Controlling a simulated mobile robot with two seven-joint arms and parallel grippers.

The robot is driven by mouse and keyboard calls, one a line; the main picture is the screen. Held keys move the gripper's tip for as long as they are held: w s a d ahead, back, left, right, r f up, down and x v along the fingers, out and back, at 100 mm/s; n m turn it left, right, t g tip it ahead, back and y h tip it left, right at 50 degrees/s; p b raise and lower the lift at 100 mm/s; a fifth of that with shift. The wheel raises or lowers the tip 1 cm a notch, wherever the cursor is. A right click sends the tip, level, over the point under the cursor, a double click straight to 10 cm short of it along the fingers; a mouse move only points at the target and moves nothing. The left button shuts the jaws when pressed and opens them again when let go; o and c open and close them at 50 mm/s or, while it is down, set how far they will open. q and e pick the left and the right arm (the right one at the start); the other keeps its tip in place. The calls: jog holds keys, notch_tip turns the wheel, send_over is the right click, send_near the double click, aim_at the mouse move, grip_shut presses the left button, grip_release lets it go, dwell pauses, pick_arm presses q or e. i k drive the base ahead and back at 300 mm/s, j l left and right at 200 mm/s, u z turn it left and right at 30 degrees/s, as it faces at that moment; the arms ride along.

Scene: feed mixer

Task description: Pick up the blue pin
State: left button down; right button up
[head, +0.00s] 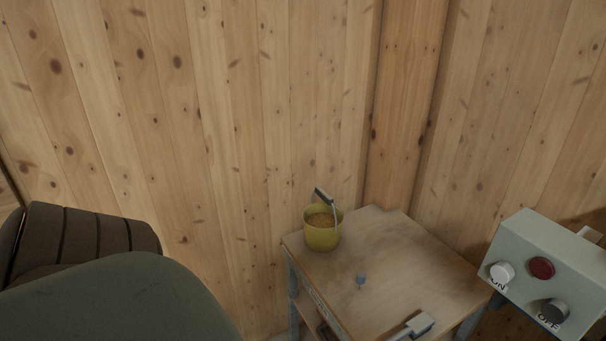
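The blue pin (361,279) stands on the wooden table top (410,262), near its middle, as a small blue-grey head with a thin part below it. A dark rounded form at the lower left may be part of my own arm, but no gripper fingers show there. Neither of my grippers can be seen in the head view, and nothing touches the pin.
A yellow bucket (321,236) with grainy contents and a raised handle stands behind and left of the pin. A grey-handled tool (419,324) lies at the table's front edge. A control box (549,272) with ON and OFF knobs and a red button is at right.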

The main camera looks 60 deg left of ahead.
aim_at(361, 275)
jog(key=u, duration=1.3)
jog(key=z, duration=2.65)
jog(key=u, duration=2.65)
jog(key=i+j+z, duration=0.35)
jog(key=j, duration=0.4)
jog(key=i, duration=0.1)
